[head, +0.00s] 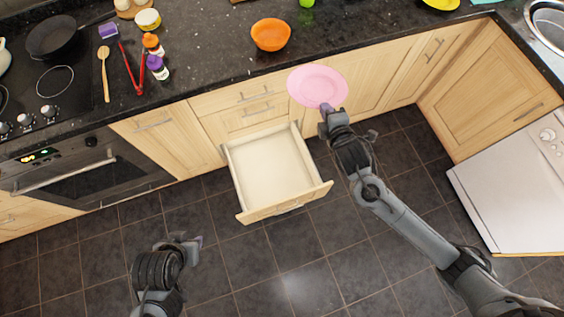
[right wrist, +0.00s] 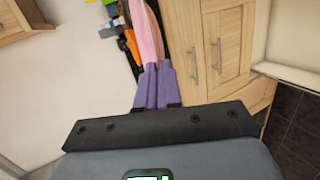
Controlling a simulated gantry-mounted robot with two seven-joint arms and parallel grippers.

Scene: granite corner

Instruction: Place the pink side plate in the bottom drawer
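The pink side plate (head: 318,86) is held out in front of the counter's edge in the head view. My right gripper (head: 326,108) is shut on its near rim. In the right wrist view the plate (right wrist: 148,35) shows nearly edge-on between the purple fingers (right wrist: 155,88). The bottom drawer (head: 273,168) is pulled open and looks empty; it lies below and to the left of the plate. My left gripper (head: 192,241) is over the floor at the lower left, away from the drawer; its finger opening is not clear.
An orange bowl (head: 271,35) stands on the dark counter (head: 210,60) left of the plate. Red tongs (head: 131,68), a wooden spoon (head: 104,72) and small bottles (head: 157,67) lie or stand farther left. A white appliance (head: 515,190) is at right. The floor before the drawer is clear.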

